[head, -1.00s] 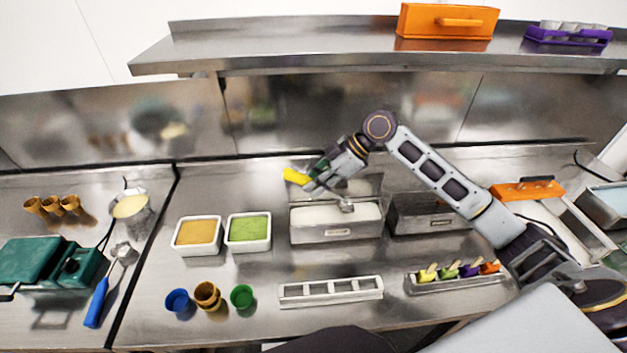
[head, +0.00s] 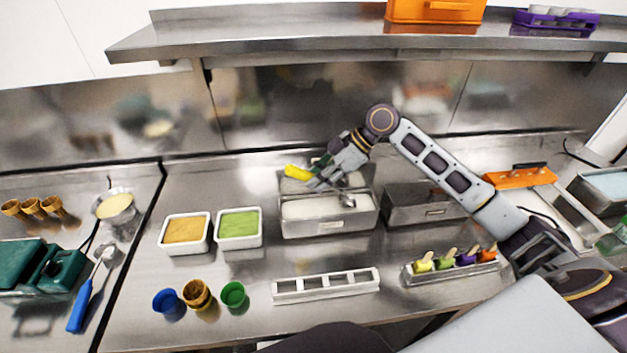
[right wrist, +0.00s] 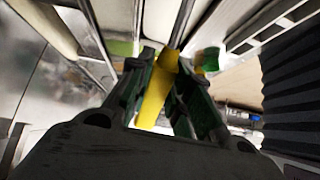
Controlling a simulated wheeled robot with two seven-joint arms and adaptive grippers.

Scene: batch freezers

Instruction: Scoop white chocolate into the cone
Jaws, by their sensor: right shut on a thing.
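My right gripper (head: 318,174) is shut on the yellow handle of a scoop (head: 297,172). The handle also shows between the fingers in the right wrist view (right wrist: 158,95). The scoop's metal head (head: 347,200) is at the right part of the open steel tub (head: 327,228) of white chocolate (head: 310,208); I cannot tell how deep it sits. A waffle cone (head: 197,293) stands between a blue cup (head: 166,301) and a green cup (head: 233,294) at the front left. Several more cones (head: 38,208) are at the far left. My left gripper is not in view.
White tubs of orange (head: 186,252) and green (head: 239,242) stuff stand left of the steel tub. An empty slotted holder (head: 327,299) and a rack of handled pops (head: 452,274) lie in front. A shelf (head: 300,32) hangs above.

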